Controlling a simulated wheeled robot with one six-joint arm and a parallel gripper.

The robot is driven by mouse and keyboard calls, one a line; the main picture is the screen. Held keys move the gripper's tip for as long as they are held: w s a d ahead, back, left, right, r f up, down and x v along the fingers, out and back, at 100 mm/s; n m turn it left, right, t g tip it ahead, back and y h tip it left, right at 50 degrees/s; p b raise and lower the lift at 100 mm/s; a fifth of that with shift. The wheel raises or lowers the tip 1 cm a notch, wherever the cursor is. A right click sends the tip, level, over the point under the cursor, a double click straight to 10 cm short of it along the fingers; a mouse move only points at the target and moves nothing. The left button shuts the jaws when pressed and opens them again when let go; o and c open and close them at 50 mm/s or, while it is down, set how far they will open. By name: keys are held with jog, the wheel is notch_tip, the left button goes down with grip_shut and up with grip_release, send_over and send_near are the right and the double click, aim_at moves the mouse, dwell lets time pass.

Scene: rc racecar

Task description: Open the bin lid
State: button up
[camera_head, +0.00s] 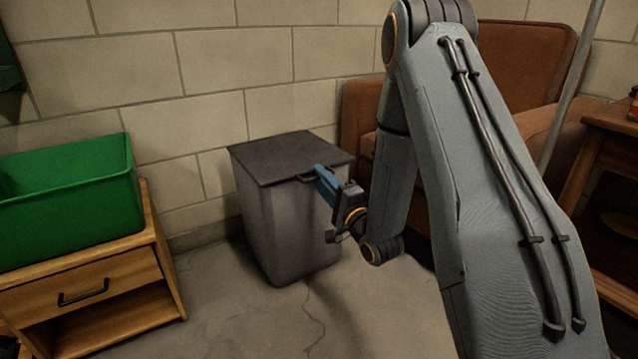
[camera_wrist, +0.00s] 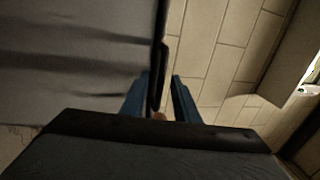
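The grey bin (camera_head: 290,225) stands on the floor against the wall, with its dark flat lid (camera_head: 285,155) down on it. A small dark handle (camera_head: 306,178) sticks out at the lid's front edge. My gripper (camera_head: 319,172) is at this edge, right beside the handle. In the wrist view, my gripper's two blue fingers (camera_wrist: 160,95) stand apart, one on each side of the dark lid edge or handle (camera_wrist: 160,60). A gap shows on the right finger's side. The contact at the fingertips is partly hidden.
A green crate (camera_head: 70,195) sits on a wooden cabinet (camera_head: 90,285) at the left. A brown armchair (camera_head: 362,115) stands close behind and right of the bin. A wooden table (camera_head: 612,115) is at the far right. The floor before the bin is clear.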

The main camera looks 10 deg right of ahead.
jog(key=shift+w+a+r, duration=0.15)
jog(key=shift+w, duration=0.35)
jog(key=shift+c, duration=0.3)
grip_shut()
jog(key=shift+r, duration=0.1)
